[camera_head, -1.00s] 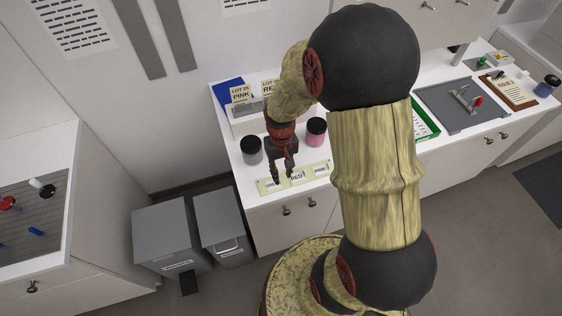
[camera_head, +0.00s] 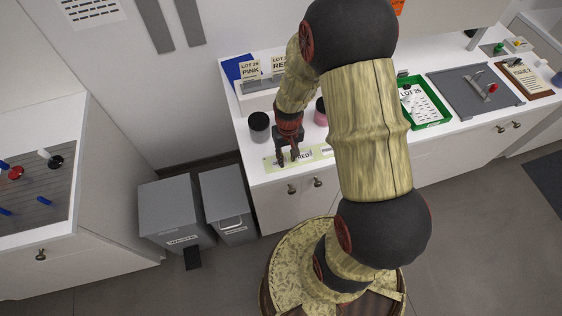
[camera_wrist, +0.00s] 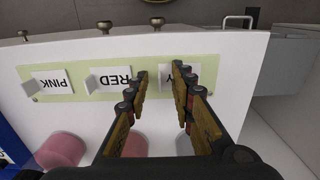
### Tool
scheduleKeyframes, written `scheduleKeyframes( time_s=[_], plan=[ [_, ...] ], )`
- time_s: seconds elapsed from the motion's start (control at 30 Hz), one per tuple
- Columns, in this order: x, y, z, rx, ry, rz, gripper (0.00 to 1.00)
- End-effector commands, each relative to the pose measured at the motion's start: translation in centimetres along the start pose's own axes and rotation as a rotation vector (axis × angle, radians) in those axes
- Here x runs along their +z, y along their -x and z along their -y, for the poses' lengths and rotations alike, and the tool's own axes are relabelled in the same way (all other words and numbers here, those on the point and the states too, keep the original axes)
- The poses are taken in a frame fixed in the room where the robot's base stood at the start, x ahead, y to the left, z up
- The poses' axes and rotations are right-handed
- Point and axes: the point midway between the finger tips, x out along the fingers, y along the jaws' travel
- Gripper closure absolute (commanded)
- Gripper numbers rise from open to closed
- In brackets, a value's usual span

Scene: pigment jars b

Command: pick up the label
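A pale green strip (camera_wrist: 72,92) lies along the front edge of the white counter, and it also shows in the head view (camera_head: 328,150). It carries a PINK label (camera_wrist: 52,84), a RED label (camera_wrist: 112,80) and a third white label (camera_wrist: 168,78) whose text is mostly hidden, with a Y showing. My gripper (camera_wrist: 161,72) is open, its fingers apart over the strip at the third label. The right finger covers part of that label. I cannot tell whether the fingers touch it. In the head view, my gripper (camera_head: 287,160) points down at the strip's left part.
A black-lidded jar (camera_head: 259,127) and a pink jar (camera_head: 321,112) stand behind the strip. Cards reading LOT 26 PINK (camera_head: 250,72) and RED stand at the back. A green tray (camera_head: 430,108) is to the right. Two grey bins (camera_head: 172,212) stand on the floor left.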

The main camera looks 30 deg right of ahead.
Motion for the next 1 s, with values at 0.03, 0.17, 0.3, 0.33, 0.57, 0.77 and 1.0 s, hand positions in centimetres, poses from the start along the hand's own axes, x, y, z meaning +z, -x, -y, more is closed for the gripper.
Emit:
scheduleKeyframes(
  time_s=[0.03,0.17,0.3,0.33,0.57,0.77,1.0],
  plan=[
    [-0.01,0.06,0.0,0.0,0.0,0.0,0.76],
    [0.0,0.07,0.0,0.0,0.0,0.0,0.8],
    [0.01,0.08,0.0,0.0,0.0,0.0,0.88],
    [0.01,0.08,0.0,0.0,0.0,0.0,0.9],
    [0.01,0.08,0.0,0.0,0.0,0.0,1.0],
    [0.01,0.09,0.0,0.0,0.0,0.0,1.0],
    [-0.01,0.31,0.0,0.0,0.0,0.0,1.0]
  ],
)
